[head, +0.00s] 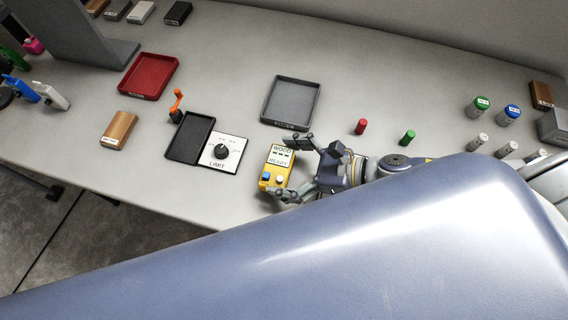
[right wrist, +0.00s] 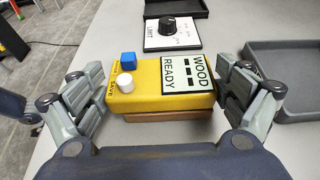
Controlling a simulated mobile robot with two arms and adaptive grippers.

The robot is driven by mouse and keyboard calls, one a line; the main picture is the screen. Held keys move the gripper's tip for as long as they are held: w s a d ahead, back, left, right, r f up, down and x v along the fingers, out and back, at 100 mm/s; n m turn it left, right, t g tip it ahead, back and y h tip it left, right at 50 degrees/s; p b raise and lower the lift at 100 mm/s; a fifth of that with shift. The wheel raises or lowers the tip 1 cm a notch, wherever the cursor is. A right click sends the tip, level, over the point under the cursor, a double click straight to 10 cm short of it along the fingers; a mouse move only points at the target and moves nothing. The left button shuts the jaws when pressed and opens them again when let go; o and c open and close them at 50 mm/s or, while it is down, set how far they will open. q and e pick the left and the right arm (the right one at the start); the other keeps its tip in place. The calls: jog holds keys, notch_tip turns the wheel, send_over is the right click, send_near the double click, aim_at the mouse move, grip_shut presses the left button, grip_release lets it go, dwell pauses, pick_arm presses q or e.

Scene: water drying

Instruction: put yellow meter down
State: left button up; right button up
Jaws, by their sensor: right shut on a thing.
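The yellow meter (head: 266,176) has a white label reading WOOD and READY, plus a blue and a white button. My right gripper (head: 285,168) is shut on it near the table's front edge. In the right wrist view, the meter (right wrist: 146,101) sits between the two fingers of the gripper (right wrist: 165,88), label up. A brown wooden block (right wrist: 168,116) shows directly below the meter; I cannot tell whether they touch. My left gripper is not in view.
The LIMIT dial panel (head: 232,153) and a black tray (head: 175,153) lie left of the meter. A grey tray (head: 272,117) lies behind it. A red tray (head: 128,89) and another wooden block (head: 118,121) are farther left.

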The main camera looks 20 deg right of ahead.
jog(key=o, duration=0.9)
jog(key=shift+f, duration=0.1)
jog(key=shift+o, duration=0.2)
jog(key=shift+s+d, duration=0.2)
jog(key=shift+d, duration=0.15)
jog(key=shift+b+v, duration=0.55)
jog(key=shift+v, duration=0.45)
jog(key=shift+r+v, duration=0.2)
jog(key=shift+v, duration=1.4)
jog(key=shift+r+p+v, duration=0.2)
jog(key=shift+p+v, duration=0.85)
jog(key=shift+v, duration=0.95)
jog(key=shift+p+v, duration=0.4)
jog(key=shift+v, duration=0.45)
